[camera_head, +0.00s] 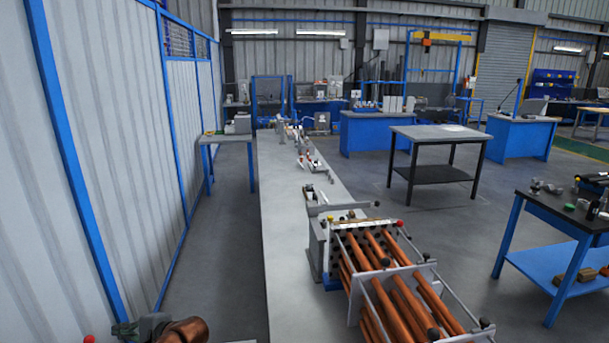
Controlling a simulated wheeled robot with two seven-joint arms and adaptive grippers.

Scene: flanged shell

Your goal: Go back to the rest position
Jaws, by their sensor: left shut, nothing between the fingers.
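My left gripper (125,329) is low at the left edge of the floor area, cut by the bottom of the head view. It is shut and empty, small and dim, and apart from the bench and its parts. My right gripper is not in view. The shell part (318,250) is a grey flanged piece on the long bench, with a bundle of copper tubes (385,275) held between pale plates, standing at the bench's right side. The near end of the bundle is cut off by the frame.
The long grey bench (285,270) runs away from me, with small parts (305,150) along it. A ribbed wall with blue posts (65,150) stands close on the left. A grey table (440,135) and a blue-legged bench (560,240) stand right, with open floor between.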

